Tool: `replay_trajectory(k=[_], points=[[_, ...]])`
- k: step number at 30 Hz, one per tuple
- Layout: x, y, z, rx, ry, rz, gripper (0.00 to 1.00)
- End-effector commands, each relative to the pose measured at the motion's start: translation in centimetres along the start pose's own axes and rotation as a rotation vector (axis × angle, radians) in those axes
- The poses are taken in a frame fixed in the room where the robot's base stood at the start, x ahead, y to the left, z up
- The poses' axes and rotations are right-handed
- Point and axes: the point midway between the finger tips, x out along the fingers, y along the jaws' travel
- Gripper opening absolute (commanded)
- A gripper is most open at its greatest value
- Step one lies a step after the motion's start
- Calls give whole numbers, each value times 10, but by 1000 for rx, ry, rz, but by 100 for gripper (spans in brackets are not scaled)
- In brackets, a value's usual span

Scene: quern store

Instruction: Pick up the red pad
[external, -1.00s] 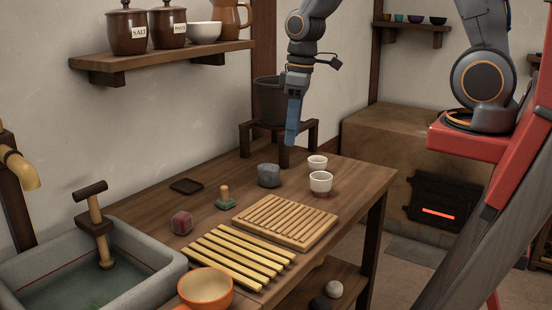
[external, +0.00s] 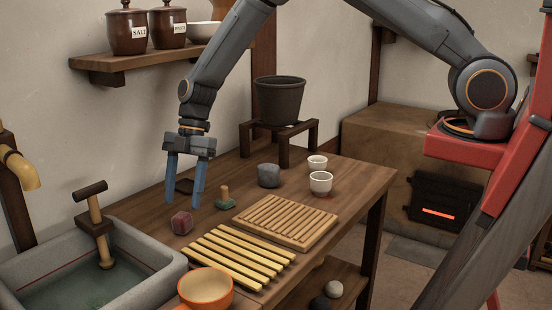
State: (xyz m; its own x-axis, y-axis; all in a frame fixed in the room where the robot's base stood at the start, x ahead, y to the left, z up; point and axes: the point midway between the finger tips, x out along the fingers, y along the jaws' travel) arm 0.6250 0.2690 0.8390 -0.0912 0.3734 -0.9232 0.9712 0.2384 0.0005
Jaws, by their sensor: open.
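The red pad (external: 181,223) is a small, dark red block with a greyish top edge. It lies on the wooden counter (external: 330,155) between the stone sink and the green piece with the wooden knob. My gripper (external: 184,203) points down with its two blue fingers apart and nothing between them. The fingertips appear just above or behind the pad; the exact gap cannot be told from this single view.
The knobbed green piece (external: 225,198) stands close right of the gripper. Two slatted racks, one yellow (external: 238,258) and one brown (external: 286,222), lie in front.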

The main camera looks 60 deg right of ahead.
Motion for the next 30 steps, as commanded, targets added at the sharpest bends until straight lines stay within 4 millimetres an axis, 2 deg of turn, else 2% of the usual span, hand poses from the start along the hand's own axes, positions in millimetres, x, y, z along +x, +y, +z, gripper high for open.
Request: replay_trajectory(k=[18,27,28,30], points=[[60,-2,3,3,-2,-1,53],[64,-2,3,2,-2,1,53],[64,-2,3,2,-2,0,51],[64,-2,3,2,-2,0,40]])
